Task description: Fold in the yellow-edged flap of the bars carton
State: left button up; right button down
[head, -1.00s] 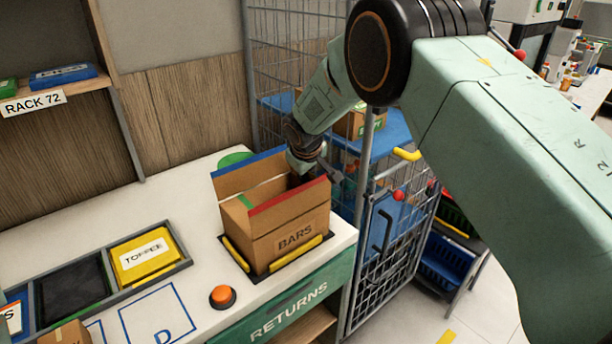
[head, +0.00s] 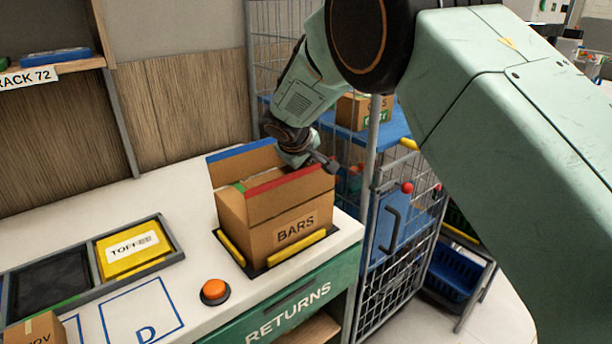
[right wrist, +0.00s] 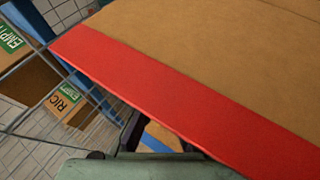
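The bars carton (head: 295,228) stands upright on the counter with its label facing me. Its blue-edged flap (head: 240,162) stands up at the back, and its red-edged flap (head: 282,192) stands up at the front. A bit of green edge (head: 241,187) shows at the left, low between them. I see no yellow-edged flap; the red-edged flap hides the carton's right-hand opening. My right gripper (head: 322,163) is at the carton's right end, just behind the red edge. In the right wrist view the red-edged flap (right wrist: 180,90) covers most of its fingers. My left gripper is out of view.
Yellow guide strips (head: 297,249) flank the carton's base. An orange button (head: 214,291) and a tray with a yellow toffee box (head: 132,250) are to the left. A wire cage cart (head: 395,250) stands close on the right, holding another carton (head: 362,112).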

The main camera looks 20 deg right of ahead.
dwell(0.4)
jog(key=c, duration=2)
grip_release()
jog(key=o, duration=0.4)
jog(key=v, duration=0.7)
jog(key=shift+r, duration=0.2)
jog(key=shift+s+a, duration=0.1)
jog(key=shift+s, duration=0.05)
